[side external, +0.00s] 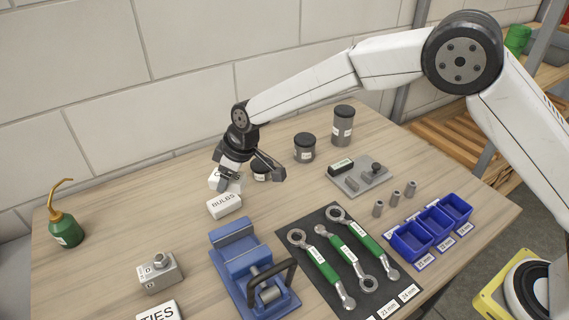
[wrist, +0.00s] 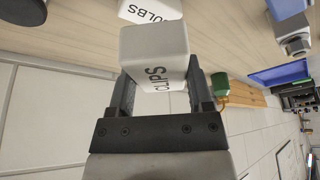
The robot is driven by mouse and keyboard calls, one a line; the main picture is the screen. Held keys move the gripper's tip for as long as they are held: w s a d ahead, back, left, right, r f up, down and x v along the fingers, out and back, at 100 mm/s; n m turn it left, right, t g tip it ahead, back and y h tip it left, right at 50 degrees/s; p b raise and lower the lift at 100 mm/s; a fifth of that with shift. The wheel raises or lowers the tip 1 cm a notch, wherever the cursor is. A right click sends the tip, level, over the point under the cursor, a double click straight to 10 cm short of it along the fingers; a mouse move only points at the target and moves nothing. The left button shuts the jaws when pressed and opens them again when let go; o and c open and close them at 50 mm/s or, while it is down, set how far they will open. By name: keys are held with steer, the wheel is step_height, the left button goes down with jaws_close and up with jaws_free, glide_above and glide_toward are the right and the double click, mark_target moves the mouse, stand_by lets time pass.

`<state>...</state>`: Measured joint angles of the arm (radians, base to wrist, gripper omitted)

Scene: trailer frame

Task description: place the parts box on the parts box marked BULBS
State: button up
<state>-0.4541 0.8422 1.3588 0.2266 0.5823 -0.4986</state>
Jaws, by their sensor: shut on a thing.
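My gripper (side external: 230,176) is shut on a white parts box (side external: 217,181), low over the back of the table. In the wrist view the held parts box (wrist: 157,50) sits between the two dark fingers, its lettering reading CLIPS turned around. The white parts box marked BULBS (side external: 224,205) lies on the table just in front of and below the held box. The BULBS box (wrist: 150,9) also shows beyond the held box at the top of the wrist view. I cannot tell whether the two boxes touch.
A blue vise (side external: 238,248) stands in front of the BULBS box. Dark-lidded jars (side external: 304,147) stand behind and to the right. A mat with green-handled wrenches (side external: 325,262) lies right. A box marked TIES (side external: 158,311) is at the front.

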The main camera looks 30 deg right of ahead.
mark_target(218, 199)
steer(key=shift+w+a+f, duration=0.25)
steer(key=shift+w+f, duration=0.3)
steer(key=shift+f, duration=0.15)
steer(key=shift+w+a+f, duration=0.2)
steer(key=shift+w+f, duration=0.35)
steer(key=shift+f, duration=0.15)
steer(key=shift+f, duration=0.1)
steer(key=shift+w+a+f, duration=0.1)
steer(key=shift+w+f, duration=0.1)
steer(key=shift+f, duration=1.55)
steer(key=shift+f, duration=0.1)
steer(key=o, duration=1.3)
steer(key=shift+c, duration=0.2)
